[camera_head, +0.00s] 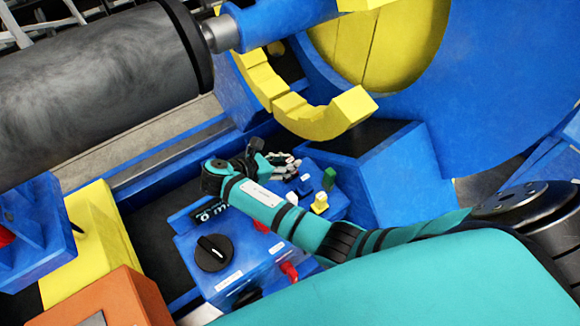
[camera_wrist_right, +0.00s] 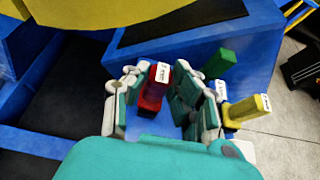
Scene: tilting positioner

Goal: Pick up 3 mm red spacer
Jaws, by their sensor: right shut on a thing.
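In the right wrist view, a red spacer (camera_wrist_right: 154,90) with a white label on top stands upright between the fingers of my right gripper (camera_wrist_right: 158,86). The gripper is shut on it. The label is too small to read. In the head view, my right gripper (camera_head: 277,160) is over the far end of the blue box (camera_head: 235,258); the red spacer cannot be made out there. My left gripper is not in view.
A green block (camera_wrist_right: 219,64) and a yellow block (camera_wrist_right: 246,110) stand close to the right of the gripper. A black knob (camera_head: 213,252) and red parts (camera_head: 288,270) are on the box. The large blue and yellow positioner (camera_head: 500,95) rises behind.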

